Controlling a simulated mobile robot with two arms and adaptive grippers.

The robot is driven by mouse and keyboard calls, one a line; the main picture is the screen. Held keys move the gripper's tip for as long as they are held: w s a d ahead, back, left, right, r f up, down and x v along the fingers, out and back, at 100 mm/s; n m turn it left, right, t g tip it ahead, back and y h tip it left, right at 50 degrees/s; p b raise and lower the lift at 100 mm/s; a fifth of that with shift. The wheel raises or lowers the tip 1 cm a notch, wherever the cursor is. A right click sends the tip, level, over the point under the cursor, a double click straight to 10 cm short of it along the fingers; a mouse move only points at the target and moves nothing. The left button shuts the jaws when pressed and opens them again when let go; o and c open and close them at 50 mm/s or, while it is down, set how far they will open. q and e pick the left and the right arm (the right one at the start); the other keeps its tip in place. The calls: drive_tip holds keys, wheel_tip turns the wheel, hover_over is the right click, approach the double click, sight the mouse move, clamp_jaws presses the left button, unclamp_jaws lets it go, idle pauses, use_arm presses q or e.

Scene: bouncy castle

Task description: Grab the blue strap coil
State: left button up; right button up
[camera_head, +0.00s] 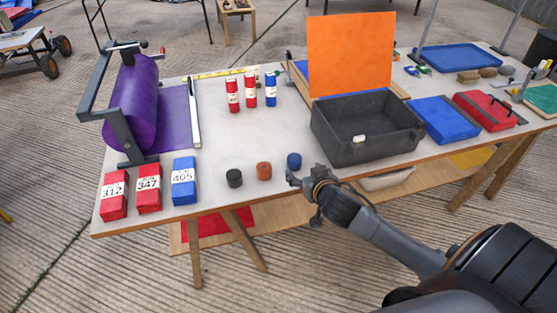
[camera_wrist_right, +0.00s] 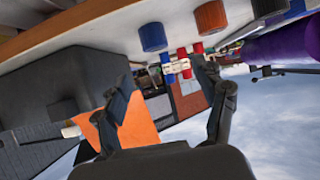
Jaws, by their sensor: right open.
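The blue strap coil (camera_head: 294,160) is a short upright cylinder on the light table top, at the right end of a row with an orange coil (camera_head: 264,171) and a black coil (camera_head: 234,178). My right gripper (camera_head: 303,178) is open and empty at the table's front edge, just in front of the blue coil and apart from it. In the right wrist view, which is upside down, the blue coil (camera_wrist_right: 153,37) shows beyond the spread fingers (camera_wrist_right: 165,84). My left gripper is not in view.
A black open case (camera_head: 365,145) with an orange lid panel (camera_head: 350,50) stands right of the coil. Red and blue numbered blocks (camera_head: 149,194) are at the left. Red and blue cylinders (camera_head: 250,90) stand behind. The table (camera_head: 210,150) is clear around the coils.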

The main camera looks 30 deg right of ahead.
sight(295, 160)
drive_tip(key=x, duration=0.6)
drive_tip(key=shift+d+f, duration=0.1)
drive_tip(key=shift+d, duration=0.1)
drive_tip(key=shift+w+f, duration=0.15)
drive_tip(key=shift+w, duration=0.2)
drive_tip(key=shift+w+d+f, duration=0.1)
drive_tip(key=shift+w+f, duration=0.05)
drive_tip(key=shift+w, duration=0.15)
drive_tip(key=shift+w+d+f, duration=0.1)
drive_tip(key=shift+w+d, duration=0.05)
drive_tip(key=shift+w, duration=0.05)
drive_tip(key=shift+x, duration=2.25)
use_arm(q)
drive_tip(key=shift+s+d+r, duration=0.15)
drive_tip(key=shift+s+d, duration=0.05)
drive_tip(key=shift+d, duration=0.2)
use_arm(e)
drive_tip(key=shift+d, duration=0.1)
drive_tip(key=shift+c, duration=0.2)
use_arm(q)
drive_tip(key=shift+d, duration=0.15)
use_arm(e)
drive_tip(key=c, duration=1.2)
drive_tip(key=shift+c, duration=0.2)
